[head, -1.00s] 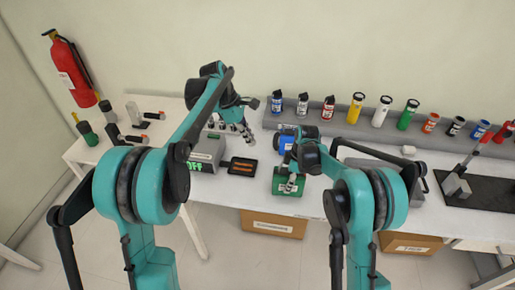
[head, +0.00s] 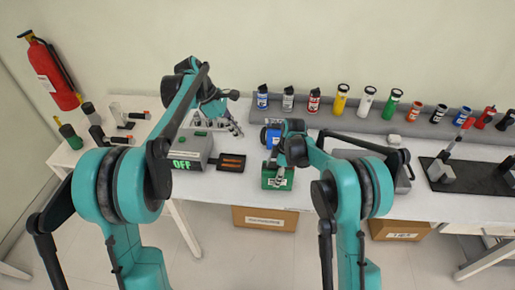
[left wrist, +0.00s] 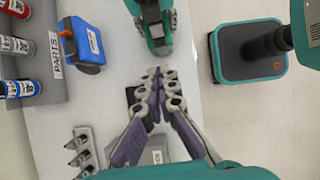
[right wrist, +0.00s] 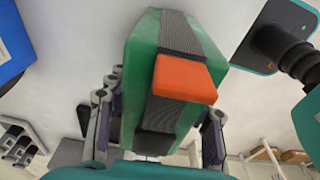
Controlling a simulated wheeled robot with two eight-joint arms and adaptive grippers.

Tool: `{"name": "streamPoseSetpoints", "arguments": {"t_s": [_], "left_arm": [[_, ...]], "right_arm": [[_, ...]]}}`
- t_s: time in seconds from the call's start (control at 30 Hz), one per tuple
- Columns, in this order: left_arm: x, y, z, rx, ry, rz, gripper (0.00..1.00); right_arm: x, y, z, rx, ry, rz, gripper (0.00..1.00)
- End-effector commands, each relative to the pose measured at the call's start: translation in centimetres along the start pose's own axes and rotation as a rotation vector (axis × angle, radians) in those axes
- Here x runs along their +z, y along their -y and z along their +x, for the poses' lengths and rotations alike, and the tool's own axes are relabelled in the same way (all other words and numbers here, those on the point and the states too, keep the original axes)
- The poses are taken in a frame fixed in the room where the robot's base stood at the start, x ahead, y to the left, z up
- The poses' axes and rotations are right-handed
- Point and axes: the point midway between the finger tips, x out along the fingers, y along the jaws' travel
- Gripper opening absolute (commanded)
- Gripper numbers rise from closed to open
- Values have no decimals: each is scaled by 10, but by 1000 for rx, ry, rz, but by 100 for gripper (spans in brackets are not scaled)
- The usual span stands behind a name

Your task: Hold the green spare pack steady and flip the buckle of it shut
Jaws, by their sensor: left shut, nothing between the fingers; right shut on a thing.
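The green spare pack (head: 270,183) is on the front part of the white table in the head view. In the right wrist view the pack (right wrist: 143,50) fills the middle, with a dark ribbed strap and an orange buckle (right wrist: 185,78) on it. I cannot tell whether the buckle lies flat. My right gripper (head: 280,176) is shut on the pack, its fingers on either side of it in the right wrist view (right wrist: 158,125). My left gripper (head: 236,128) is shut and empty, behind and left of the pack; its fingertips meet in the left wrist view (left wrist: 158,73).
A grey box marked OFF (head: 190,152) and a black tray with orange bars (head: 231,168) stand left of the pack. A blue case (head: 270,136) is behind it. Several bottles and cans line the grey rear ledge (head: 320,119). Cardboard boxes (head: 265,219) stand below the table.

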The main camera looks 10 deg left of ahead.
Motion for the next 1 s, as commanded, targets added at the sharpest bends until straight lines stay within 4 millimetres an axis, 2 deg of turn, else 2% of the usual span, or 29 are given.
{"name": "streamPoseSetpoints", "arguments": {"t_s": [0.17,0.57,0.6,0.8,1.0], "left_arm": [[0,0,18,0,-1,2,0],[0,0,101,0,-1,2,0],[6,0,106,-1,0,4,0],[23,0,123,-1,-1,1,0],[28,0,128,0,-1,1,0]], "right_arm": [[0,0,0,-1,1,0,0],[0,0,0,-1,1,0,0],[0,0,0,-1,1,0,0],[0,0,0,-1,1,0,0],[0,0,0,0,1,1,0]]}}
